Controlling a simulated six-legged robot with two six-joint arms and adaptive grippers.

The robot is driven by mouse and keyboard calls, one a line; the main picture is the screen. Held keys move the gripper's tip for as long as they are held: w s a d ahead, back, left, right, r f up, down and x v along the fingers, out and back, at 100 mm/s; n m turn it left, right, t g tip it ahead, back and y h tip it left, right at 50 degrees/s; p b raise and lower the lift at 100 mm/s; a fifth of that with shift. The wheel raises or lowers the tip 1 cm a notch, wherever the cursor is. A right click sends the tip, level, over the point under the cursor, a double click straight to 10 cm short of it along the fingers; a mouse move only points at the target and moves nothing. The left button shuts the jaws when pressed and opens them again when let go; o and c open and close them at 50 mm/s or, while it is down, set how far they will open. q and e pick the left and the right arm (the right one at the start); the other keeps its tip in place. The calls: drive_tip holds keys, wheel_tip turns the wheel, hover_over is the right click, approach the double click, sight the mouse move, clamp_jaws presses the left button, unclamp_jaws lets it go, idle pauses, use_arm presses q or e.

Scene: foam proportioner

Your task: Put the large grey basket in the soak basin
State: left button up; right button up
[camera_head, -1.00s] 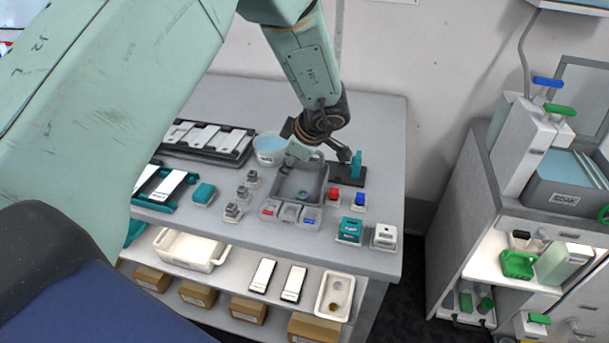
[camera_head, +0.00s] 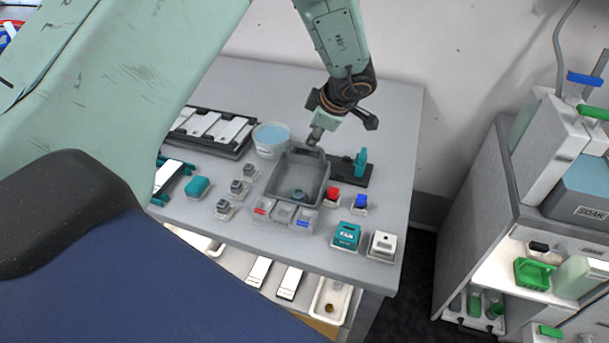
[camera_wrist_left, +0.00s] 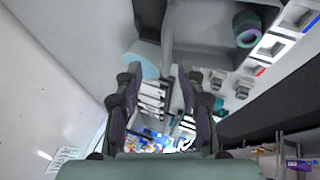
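The large grey basket (camera_head: 299,172) stands upright on the grey table, with a small round dark-teal item (camera_head: 299,195) inside. My left gripper (camera_head: 315,137) points down at the basket's back rim. The soak basin (camera_head: 568,206), a grey box labelled SOAK with a bluish inside, stands on the cabinet at the right, cut by the picture edge. My right gripper is out of view.
A white tub with blue contents (camera_head: 271,140) stands left of the basket. A black stand with a teal part (camera_head: 352,172) is close on its right. Small compartments (camera_head: 284,213) adjoin its front. Red and blue blocks stand nearby. A floor gap (camera_head: 415,255) separates table and cabinet.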

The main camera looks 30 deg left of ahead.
use_arm(q)
drive_tip(key=x, duration=0.4)
drive_tip(key=s+x, duration=0.1)
drive_tip(key=x, duration=0.1)
drive_tip(key=shift+f, duration=0.1)
drive_tip(key=shift+w+f, duration=0.3)
drive_tip(key=shift+f, duration=0.1)
drive_tip(key=shift+s+a+r, duration=0.1)
drive_tip(key=shift+s+a, duration=0.05)
drive_tip(key=shift+s, duration=0.1)
drive_tip(key=shift+s+a, duration=0.15)
drive_tip(key=shift+c, duration=1.2)
drive_tip(key=shift+w+d, duration=0.25)
drive_tip(key=shift+w, duration=0.1)
drive_tip(key=c, duration=0.5)
clamp_jaws()
drive_tip(key=shift+s+a, duration=0.2)
drive_tip(key=shift+s, duration=0.1)
drive_tip(key=shift+w, duration=0.1)
